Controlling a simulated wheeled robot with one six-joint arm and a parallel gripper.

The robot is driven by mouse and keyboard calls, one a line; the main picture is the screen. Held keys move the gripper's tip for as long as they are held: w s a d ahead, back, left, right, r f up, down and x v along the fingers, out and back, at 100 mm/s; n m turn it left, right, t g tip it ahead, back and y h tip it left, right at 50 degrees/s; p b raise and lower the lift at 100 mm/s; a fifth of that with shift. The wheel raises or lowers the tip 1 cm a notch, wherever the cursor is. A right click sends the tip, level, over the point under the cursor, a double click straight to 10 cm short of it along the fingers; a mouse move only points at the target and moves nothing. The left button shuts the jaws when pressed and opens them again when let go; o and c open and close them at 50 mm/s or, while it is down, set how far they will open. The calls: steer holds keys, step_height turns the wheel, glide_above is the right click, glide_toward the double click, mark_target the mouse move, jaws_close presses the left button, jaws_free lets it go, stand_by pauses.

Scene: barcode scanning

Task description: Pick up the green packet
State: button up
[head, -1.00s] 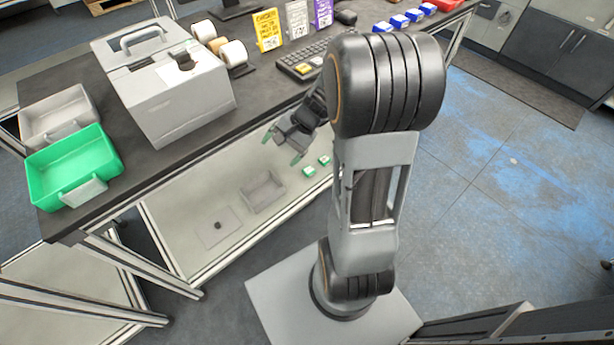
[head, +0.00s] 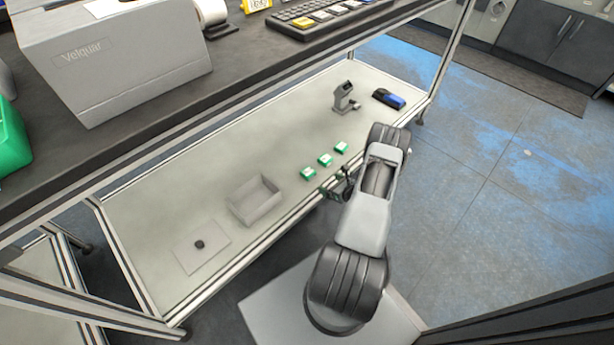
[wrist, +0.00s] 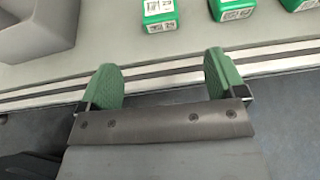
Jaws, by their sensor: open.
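Three small green packets with white labels stand in a row on the lower shelf: one (head: 308,173), a middle one (head: 325,159) and a far one (head: 342,147). In the wrist view they show along the top edge: one packet (wrist: 160,14) ahead of the jaws, a second (wrist: 231,8) to its right, and a third (wrist: 298,4) partly cut off. My gripper (wrist: 160,82) is open and empty, its green fingers near the shelf's front edge, short of the packets. In the head view my gripper (head: 336,188) is partly hidden by my arm.
A grey open tray (head: 256,201) lies left of the packets, also showing in the wrist view (wrist: 38,30). The shelf's metal front rail (wrist: 290,55) runs by my fingers. A scanner (head: 345,97) and blue-black object (head: 388,98) stand farther right. The tabletop overhangs the shelf.

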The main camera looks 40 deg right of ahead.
steer(key=b, duration=0.2)
glide_toward(311, 174)
steer(key=x, duration=0.4)
steer(key=shift+f, duration=0.25)
steer(key=shift+b+x, duration=1.35)
steer(key=shift+x, duration=1.25)
steer(key=shift+r, duration=0.1)
steer(key=shift+c, duration=0.4)
steer(key=c, duration=1)
steer(key=shift+r, duration=0.1)
